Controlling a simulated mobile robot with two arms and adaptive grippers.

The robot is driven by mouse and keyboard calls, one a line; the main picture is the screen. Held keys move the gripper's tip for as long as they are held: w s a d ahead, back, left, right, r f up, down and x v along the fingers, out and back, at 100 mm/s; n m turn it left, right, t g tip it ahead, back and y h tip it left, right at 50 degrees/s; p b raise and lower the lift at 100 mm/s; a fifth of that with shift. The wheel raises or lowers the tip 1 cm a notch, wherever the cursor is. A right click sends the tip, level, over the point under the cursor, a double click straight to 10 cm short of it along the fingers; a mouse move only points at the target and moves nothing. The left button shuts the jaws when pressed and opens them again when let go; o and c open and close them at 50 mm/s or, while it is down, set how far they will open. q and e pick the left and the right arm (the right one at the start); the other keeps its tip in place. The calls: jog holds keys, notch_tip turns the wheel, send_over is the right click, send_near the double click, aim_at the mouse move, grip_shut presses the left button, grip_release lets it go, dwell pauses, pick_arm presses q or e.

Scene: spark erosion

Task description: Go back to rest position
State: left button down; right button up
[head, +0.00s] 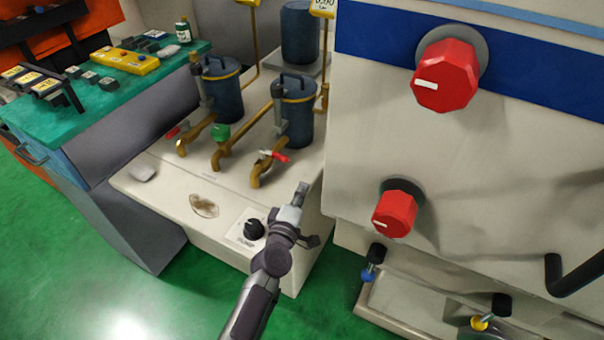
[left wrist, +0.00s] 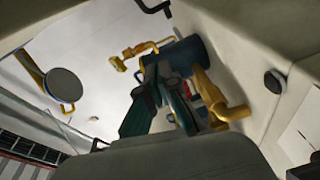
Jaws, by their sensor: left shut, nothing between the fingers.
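My left gripper (head: 302,190) is in the middle of the head view, at the end of my arm coming up from the bottom. It is shut and empty, above the front right part of the pale bench (head: 185,192). In the left wrist view its fingers (left wrist: 165,82) are together with nothing between them. Behind them are a dark blue canister and brass taps. My right gripper is in neither view.
A brass tap with a red handle (head: 273,156) is just left of the gripper. A black knob (head: 254,229) is near my wrist. A machine panel with red knobs (head: 445,78) stands close on the right. Green floor (head: 200,300) is open at the lower left.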

pick_arm(q)
jog(key=s+a+f+m+g, duration=0.35)
jog(key=s+m, duration=0.25)
jog(key=s, duration=0.3)
jog(key=s+a+f+m+g, duration=0.25)
jog(key=s+m+g, duration=0.25)
jog(key=s, duration=0.4)
jog(key=s+a+r+m+g+y, duration=0.2)
jog(key=s+a+m+g+y, duration=0.25)
jog(key=s+a, duration=1.05)
notch_tip(320, 180, down, 25)
jog(key=s+g, duration=0.2)
jog(key=s+a+f, duration=0.2)
jog(key=s+f, duration=1.5)
jog(key=shift+g+y, duration=0.35)
jog(key=shift+g, duration=0.05)
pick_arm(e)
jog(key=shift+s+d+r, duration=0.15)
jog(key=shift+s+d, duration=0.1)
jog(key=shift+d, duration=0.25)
